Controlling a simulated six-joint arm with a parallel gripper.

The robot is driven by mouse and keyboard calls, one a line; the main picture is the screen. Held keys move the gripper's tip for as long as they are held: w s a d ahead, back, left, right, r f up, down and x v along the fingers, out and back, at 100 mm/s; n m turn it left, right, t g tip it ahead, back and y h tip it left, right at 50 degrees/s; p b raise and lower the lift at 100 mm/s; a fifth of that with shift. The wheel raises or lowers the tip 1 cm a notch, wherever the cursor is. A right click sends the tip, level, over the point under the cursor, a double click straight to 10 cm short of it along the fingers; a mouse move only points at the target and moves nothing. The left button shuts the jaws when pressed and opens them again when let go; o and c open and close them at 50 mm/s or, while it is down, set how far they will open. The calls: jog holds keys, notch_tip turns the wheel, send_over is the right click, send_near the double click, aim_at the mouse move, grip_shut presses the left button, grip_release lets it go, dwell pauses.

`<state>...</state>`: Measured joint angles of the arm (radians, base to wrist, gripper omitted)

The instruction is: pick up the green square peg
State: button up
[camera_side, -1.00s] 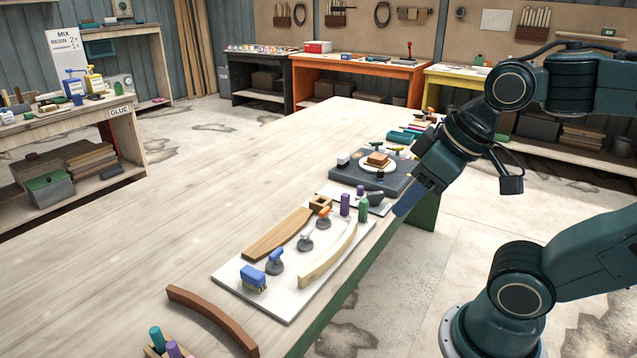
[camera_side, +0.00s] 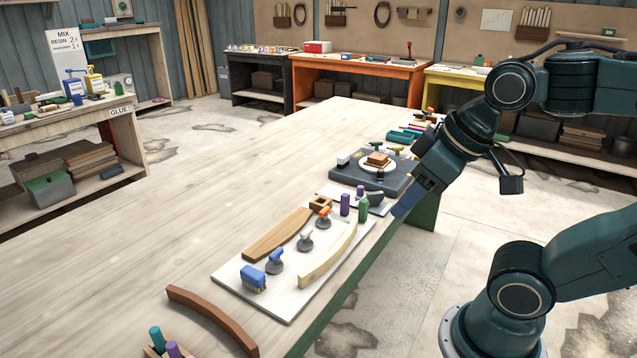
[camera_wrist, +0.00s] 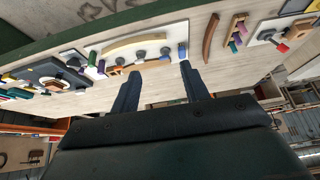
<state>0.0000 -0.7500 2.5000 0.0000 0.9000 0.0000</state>
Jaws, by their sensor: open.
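A green peg (camera_side: 363,211) stands upright on the bench near its right edge, beside a purple peg (camera_side: 345,204). In the wrist view the green peg (camera_wrist: 92,58) shows small at the left, next to the purple peg (camera_wrist: 101,67). Its square shape is too small to confirm. My gripper (camera_side: 402,209) is to the right of the green peg and apart from it in the side view. In the wrist view its two fingers (camera_wrist: 159,72) are spread with nothing between them.
A grey slab (camera_side: 345,175) lies behind the pegs. A teal peg (camera_side: 156,338) stands in a holder at the front. The bench's left side is clear.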

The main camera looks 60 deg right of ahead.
jog(key=n+g, duration=0.6)
jog(key=n, duration=1.2)
send_over(363, 201)
notch_tip(363, 201, down, 13)
jog(key=shift+w+f, duration=0.15)
jog(key=shift+f, duration=4)
